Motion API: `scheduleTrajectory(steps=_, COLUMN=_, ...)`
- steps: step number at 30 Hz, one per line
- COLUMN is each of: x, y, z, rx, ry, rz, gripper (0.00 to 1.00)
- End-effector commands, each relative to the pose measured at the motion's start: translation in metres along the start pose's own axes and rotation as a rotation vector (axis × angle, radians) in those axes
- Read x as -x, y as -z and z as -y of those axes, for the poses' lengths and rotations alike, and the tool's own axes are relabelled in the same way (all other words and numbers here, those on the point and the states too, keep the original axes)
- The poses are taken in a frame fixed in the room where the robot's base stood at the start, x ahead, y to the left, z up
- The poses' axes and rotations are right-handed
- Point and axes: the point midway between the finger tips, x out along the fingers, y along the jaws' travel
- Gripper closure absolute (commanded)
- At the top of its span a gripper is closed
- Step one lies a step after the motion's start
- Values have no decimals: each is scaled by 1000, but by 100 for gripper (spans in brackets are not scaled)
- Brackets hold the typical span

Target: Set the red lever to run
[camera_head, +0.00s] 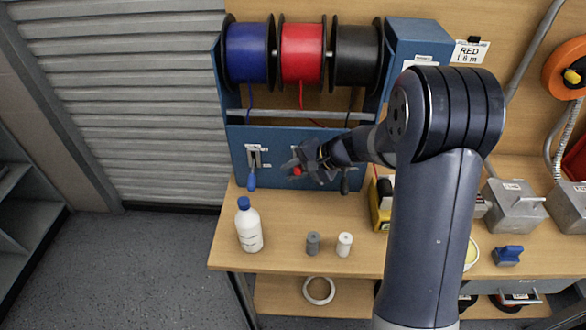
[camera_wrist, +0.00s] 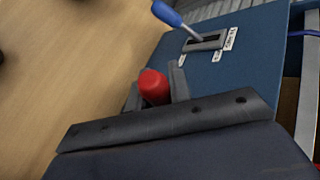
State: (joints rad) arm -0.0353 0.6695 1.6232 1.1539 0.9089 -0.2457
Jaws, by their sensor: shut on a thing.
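The red lever's knob (camera_wrist: 154,88) sits between the two fingers of my gripper (camera_wrist: 157,90) in the wrist view, and the fingers are shut on it. In the head view the red knob (camera_head: 297,171) shows at the tip of my gripper (camera_head: 300,168), in front of the blue panel (camera_head: 233,150) of the spool rack. The red lever's slot and its labels are hidden by my gripper, so its setting cannot be told. The blue lever (camera_head: 252,178) hangs down from its slot left of my gripper. It also shows in the wrist view (camera_wrist: 168,15).
Blue, red and black wire spools (camera_head: 302,54) hang above the panel. A dark lever knob (camera_head: 345,186) is close right of my gripper. A white bottle (camera_head: 249,226), a grey cylinder (camera_head: 313,243) and a white cylinder (camera_head: 344,244) stand on the bench. A yellow item (camera_head: 381,205) stands right.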

Motion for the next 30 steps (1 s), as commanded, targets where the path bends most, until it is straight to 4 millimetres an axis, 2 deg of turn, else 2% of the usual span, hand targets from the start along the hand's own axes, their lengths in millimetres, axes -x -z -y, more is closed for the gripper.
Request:
scheduleTrajectory(steps=3, x=0, y=0, z=1, rx=0, ry=2, rz=0, gripper=100)
scheduleTrajectory(steps=4, x=0, y=0, z=1, rx=0, ry=2, rz=0, gripper=80)
scheduleTrajectory(steps=12, x=0, y=0, z=1, rx=1, ry=1, rz=0, gripper=59)
scheduleTrajectory(steps=19, x=1, y=0, z=1, rx=1, ry=2, rz=0, gripper=59)
scheduleTrajectory(steps=22, x=7, y=1, z=0, rx=1, ry=3, rz=-1, gripper=59)
scheduleTrajectory(steps=26, x=28, y=1, z=0, rx=2, ry=4, rz=-5, gripper=59)
scheduleTrajectory(steps=30, x=57, y=1, z=0, rx=3, ry=3, rz=-5, gripper=59)
